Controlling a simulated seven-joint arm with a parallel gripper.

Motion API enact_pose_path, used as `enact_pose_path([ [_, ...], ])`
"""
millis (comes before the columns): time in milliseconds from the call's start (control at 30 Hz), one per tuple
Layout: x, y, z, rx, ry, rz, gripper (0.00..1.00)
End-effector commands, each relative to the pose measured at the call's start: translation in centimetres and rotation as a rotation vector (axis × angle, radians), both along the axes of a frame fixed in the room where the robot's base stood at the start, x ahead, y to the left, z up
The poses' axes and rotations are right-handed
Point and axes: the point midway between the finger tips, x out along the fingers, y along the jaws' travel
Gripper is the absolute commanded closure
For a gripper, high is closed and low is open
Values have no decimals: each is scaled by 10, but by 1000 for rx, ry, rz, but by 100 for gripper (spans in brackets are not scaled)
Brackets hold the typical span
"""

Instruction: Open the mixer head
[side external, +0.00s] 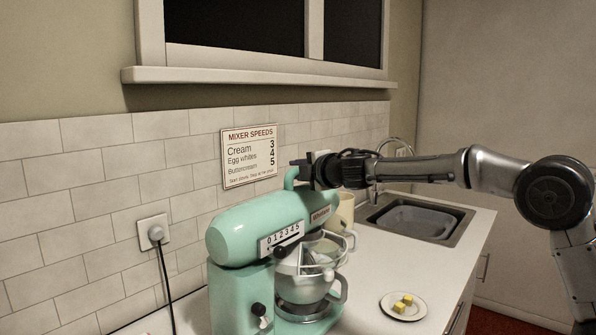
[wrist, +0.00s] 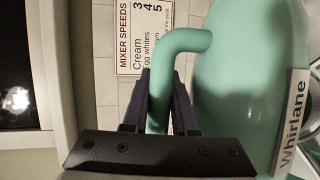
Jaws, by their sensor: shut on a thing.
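The mint-green stand mixer (side external: 245,232) stands on the counter. Its head looks level above the bowl (side external: 302,285), with a clear guard on the bowl's top. A green curved handle (side external: 290,178) rises from the top of the head. My gripper (side external: 309,172) is at this handle, reaching in from the right. In the wrist view, the handle (wrist: 182,42) runs down between the two dark fingers of my gripper (wrist: 160,100), which are shut on it. The fingers partly hide the handle's lower part. The mixer head (wrist: 240,90) fills the right of the wrist view.
A plate (side external: 403,307) with yellow cubes sits right of the mixer. A cream container (side external: 345,208) stands behind it, and a sink (side external: 412,219) is farther back. A plugged-in cord (side external: 165,280) hangs at left. A speed sign (side external: 249,156) is on the tiled wall; a window sill (side external: 255,77) juts out above.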

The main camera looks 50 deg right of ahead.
Motion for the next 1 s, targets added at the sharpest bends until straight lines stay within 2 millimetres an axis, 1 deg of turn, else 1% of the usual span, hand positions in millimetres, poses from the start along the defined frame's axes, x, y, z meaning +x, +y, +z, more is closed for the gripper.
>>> enact_pose_path([
  [167,0,0,-1,1,3,0,100],
  [333,0,2,2,-13,2,1,100],
  [467,0,9,10,-51,0,3,100],
  [567,0,17,21,-102,-1,5,100],
  [767,0,44,50,-255,-2,8,100],
  [1000,0,89,83,-479,-4,8,100],
])
